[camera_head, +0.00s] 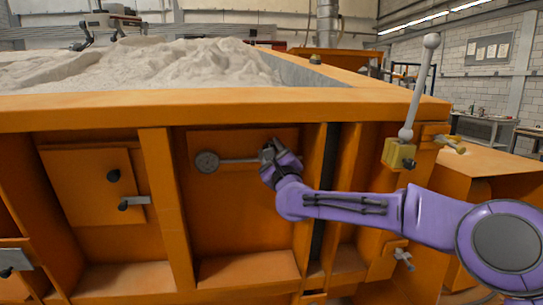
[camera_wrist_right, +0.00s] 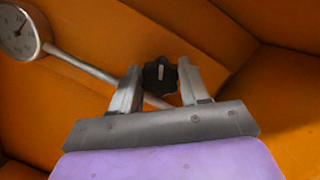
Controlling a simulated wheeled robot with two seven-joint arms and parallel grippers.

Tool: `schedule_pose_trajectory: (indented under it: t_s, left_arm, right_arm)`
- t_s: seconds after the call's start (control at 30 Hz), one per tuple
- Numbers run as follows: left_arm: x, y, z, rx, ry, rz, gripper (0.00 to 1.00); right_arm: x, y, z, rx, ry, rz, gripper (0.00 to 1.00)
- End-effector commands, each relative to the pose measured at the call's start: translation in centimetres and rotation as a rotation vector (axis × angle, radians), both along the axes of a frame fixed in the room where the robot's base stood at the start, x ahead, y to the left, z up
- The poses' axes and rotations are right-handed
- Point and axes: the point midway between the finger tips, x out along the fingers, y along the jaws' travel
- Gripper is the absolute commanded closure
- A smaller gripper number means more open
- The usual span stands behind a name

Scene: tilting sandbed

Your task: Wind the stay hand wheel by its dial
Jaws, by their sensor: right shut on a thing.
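The stay hand wheel (camera_wrist_right: 158,72) is a small black lobed knob with a pale line on its face, in the wrist view. My right gripper (camera_head: 268,151) is shut on it, with one jaw on each side; in the head view the gripper hides most of the wheel. The dial (camera_head: 207,162) is a round grey disc to the left, joined by a grey rod (camera_head: 240,160) that runs toward the wheel. In the wrist view the dial (camera_wrist_right: 17,30) has a pale face and a dark needle, partly cut off; its reading is too small to tell. My left gripper is not in view.
The orange sandbed wall (camera_head: 230,112) carries the dial in a recess between upright ribs (camera_head: 165,200). To the left is a panel with black knobs (camera_head: 113,176). To the right a ball-topped lever (camera_head: 418,90) rises from a yellow block (camera_head: 398,153). Sand (camera_head: 150,65) fills the bed above.

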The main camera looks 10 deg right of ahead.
Motion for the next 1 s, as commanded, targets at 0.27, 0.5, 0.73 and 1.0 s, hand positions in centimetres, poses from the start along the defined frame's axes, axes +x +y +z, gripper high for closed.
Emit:
schedule_pose_trajectory:
  t_s: [0.27, 0.5, 0.73, 1.0]
  left_arm:
    - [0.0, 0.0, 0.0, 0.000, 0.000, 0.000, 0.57]
    - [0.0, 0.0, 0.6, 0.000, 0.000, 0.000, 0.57]
    - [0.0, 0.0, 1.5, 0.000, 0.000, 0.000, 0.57]
    - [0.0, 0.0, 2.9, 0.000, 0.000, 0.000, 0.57]
  right_arm:
    - [0.0, 0.0, 0.1, -0.258, 0.006, -0.047, 0.85]
    - [0.0, 0.0, 0.2, -0.483, 0.012, -0.085, 0.85]
    - [0.0, 0.0, 0.3, -0.699, 0.017, -0.123, 0.85]
    - [0.0, 0.1, 0.3, -0.945, 0.023, -0.166, 0.85]
